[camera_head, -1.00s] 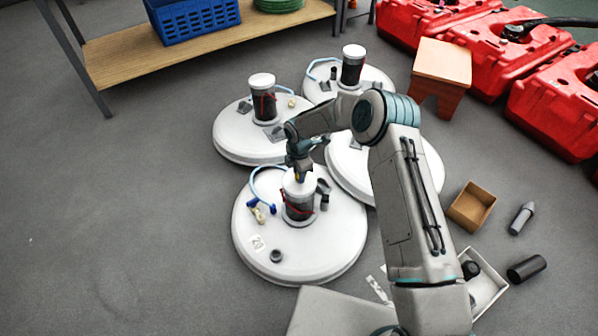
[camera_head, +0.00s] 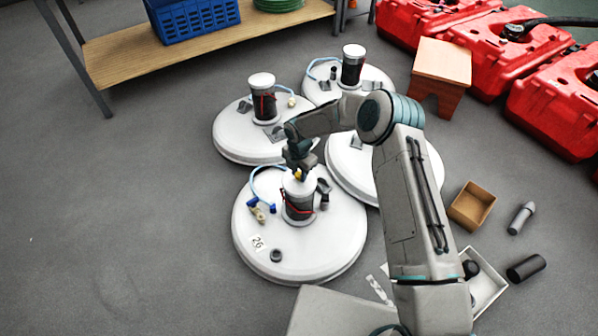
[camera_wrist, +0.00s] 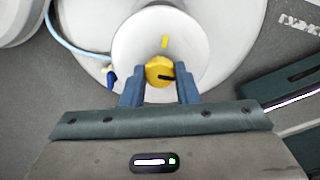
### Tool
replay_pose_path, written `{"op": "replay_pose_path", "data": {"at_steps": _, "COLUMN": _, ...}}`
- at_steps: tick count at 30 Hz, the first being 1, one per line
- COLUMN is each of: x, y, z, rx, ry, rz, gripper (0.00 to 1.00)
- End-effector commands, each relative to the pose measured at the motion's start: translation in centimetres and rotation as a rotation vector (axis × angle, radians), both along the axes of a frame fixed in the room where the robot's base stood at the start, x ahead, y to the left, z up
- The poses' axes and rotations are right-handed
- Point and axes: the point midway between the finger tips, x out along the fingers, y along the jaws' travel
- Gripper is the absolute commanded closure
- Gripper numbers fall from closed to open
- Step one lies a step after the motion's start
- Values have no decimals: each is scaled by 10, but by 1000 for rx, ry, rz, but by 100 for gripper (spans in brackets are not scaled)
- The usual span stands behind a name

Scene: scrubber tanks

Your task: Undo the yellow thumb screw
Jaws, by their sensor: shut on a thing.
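The yellow thumb screw (camera_wrist: 160,72) sits on the white round cap (camera_wrist: 200,50) in the wrist view, with a dark mark on its face and a short yellow mark on the cap beyond it. My gripper (camera_wrist: 160,88) has its two blue-grey fingers closed on either side of the screw. In the head view, my gripper (camera_head: 299,174) points down over the cap of the dark canister (camera_head: 298,208) on the front white tank lid (camera_head: 330,250). A bit of the yellow screw (camera_head: 298,176) shows under the fingers.
A blue hose (camera_head: 256,180) and a blue valve (camera_head: 252,202) lie beside the canister. Other white lids with canisters stand behind. A cardboard box (camera_head: 472,205), loose dark cylinders (camera_head: 526,268) and red tanks (camera_head: 470,50) are at right. The floor at left is clear.

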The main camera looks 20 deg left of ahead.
Motion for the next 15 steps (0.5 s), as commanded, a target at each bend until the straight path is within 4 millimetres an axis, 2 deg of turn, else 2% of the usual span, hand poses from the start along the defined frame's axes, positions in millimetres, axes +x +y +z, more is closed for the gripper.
{"op": "replay_pose_path", "data": {"at_steps": 1, "x": -2, "y": -3, "z": -5, "rx": -6, "ry": 6, "rz": 0, "gripper": 95}}
{"op": "replay_pose_path", "data": {"at_steps": 6, "x": -2, "y": -3, "z": -5, "rx": -6, "ry": 6, "rz": -1, "gripper": 95}}
{"op": "replay_pose_path", "data": {"at_steps": 7, "x": -2, "y": -3, "z": -5, "rx": -6, "ry": 6, "rz": -1, "gripper": 67}}
{"op": "replay_pose_path", "data": {"at_steps": 9, "x": -2, "y": -3, "z": -5, "rx": -6, "ry": 5, "rz": -1, "gripper": 50}}
{"op": "replay_pose_path", "data": {"at_steps": 15, "x": -1, "y": -1, "z": -2, "rx": -3, "ry": 3, "rz": -1, "gripper": 50}}
